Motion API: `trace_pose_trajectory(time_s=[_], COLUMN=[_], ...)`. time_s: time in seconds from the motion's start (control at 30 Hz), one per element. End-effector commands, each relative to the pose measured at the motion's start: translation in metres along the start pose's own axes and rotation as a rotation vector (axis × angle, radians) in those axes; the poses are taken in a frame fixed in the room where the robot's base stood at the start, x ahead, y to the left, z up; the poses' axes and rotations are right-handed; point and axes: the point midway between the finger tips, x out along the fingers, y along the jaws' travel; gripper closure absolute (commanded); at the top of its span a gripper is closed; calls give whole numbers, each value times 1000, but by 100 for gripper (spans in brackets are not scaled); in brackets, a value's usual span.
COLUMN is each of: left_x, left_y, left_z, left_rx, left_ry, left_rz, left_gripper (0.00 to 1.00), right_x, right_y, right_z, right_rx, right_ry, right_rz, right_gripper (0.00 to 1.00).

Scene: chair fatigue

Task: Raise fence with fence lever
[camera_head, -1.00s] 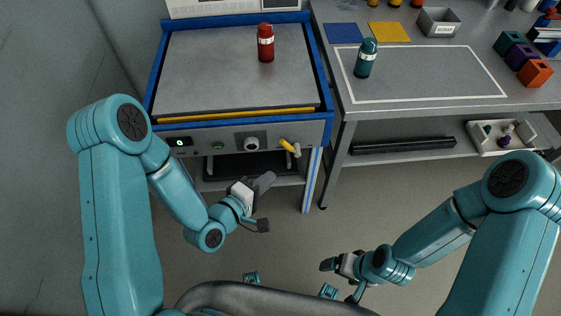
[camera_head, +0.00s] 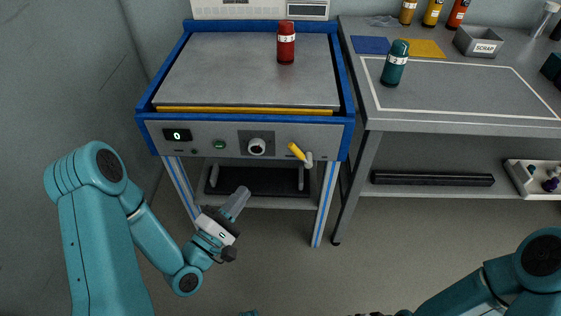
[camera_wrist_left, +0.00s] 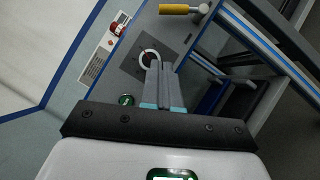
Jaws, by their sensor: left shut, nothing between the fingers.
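The fence (camera_head: 248,109) looks like the yellow bar along the front edge of the blue-framed machine's top. It lies low, level with the frame. The fence lever (camera_head: 297,152) has a yellow handle on the right of the front panel and tilts up to the left. It also shows at the top of the left wrist view (camera_wrist_left: 180,9). My left gripper (camera_head: 241,193) is shut and empty, below and left of the lever, apart from it. Its fingers (camera_wrist_left: 163,85) overlap the panel near the knob in the left wrist view. My right gripper is mostly cut off at the bottom edge.
A red bottle (camera_head: 286,48) stands on the machine's plate. A workbench (camera_head: 450,122) with a teal bottle (camera_head: 395,66) stands to the right. Floor in front is clear.

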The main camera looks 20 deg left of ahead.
Motion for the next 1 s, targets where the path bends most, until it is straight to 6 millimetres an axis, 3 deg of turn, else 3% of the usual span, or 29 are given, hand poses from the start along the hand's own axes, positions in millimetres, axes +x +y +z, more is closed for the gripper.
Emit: trace_pose_trajectory(time_s=[0.23, 0.57, 0.8, 1.0], left_x=[11, 49, 102, 122], left_y=[-5, -10, -1, -2], left_z=[1, 2, 6, 26], left_rx=[6, 6, 0, -1], left_ry=[-6, -7, -5, -4], left_rz=[0, 6, 2, -1], left_gripper=[100, 100, 100, 100], right_x=[14, 73, 64, 66], right_y=[5, 27, 24, 25], right_z=[0, -2, -3, -3], right_rx=[0, 3, 3, 4], right_ry=[0, 2, 4, 4], right_rz=[0, 0, 0, 0], right_gripper=[11, 11, 11, 11])
